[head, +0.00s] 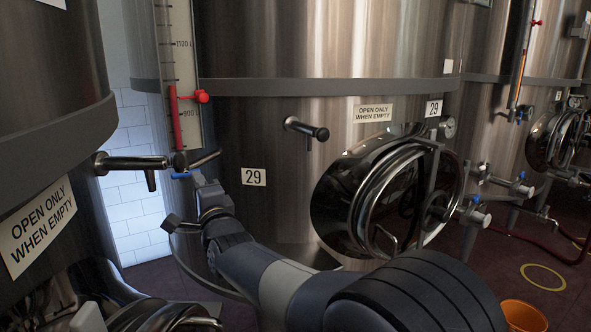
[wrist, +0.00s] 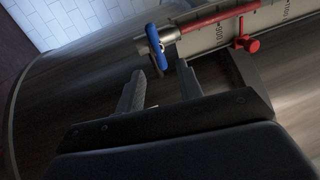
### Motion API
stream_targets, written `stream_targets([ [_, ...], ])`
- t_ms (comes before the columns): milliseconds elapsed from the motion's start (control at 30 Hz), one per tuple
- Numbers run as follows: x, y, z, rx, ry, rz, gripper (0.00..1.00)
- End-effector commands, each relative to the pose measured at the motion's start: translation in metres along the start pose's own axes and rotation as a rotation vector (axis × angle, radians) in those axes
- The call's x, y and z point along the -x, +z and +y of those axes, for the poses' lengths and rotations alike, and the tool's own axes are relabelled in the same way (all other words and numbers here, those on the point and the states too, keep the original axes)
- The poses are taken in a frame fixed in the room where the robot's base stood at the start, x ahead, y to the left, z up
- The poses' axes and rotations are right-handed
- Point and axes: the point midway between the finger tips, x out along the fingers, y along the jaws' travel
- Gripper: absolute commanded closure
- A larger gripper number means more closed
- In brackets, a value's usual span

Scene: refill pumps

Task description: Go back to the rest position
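My gripper (head: 197,180) is at the end of my arm, in front of the steel tank marked 29, close to the foot of its sight gauge. In the wrist view its two fingers (wrist: 160,75) stand apart with nothing between them. A blue valve handle (wrist: 155,47) lies just beyond the fingertips; it also shows in the head view (head: 181,176), partly beside the gripper. It seems clear of the fingers, but whether they touch is hard to tell.
The tank (head: 285,200) has a sample tap (head: 306,130) and a round manway door (head: 375,195) right of my arm. A red pointer (head: 201,96) sits on the gauge. Another tank (head: 50,90) stands close on the left. An orange bucket (head: 524,316) is on the floor, lower right.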

Motion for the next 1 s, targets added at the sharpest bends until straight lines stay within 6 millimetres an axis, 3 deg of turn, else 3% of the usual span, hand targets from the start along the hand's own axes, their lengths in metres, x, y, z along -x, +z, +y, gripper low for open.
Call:
stream_targets([
  [367,-0.057,0.0,0.0,0.0,0.001,0.001,0.65],
  [1000,-0.057,-0.001,-0.009,0.428,0.002,-0.084,0.65],
])
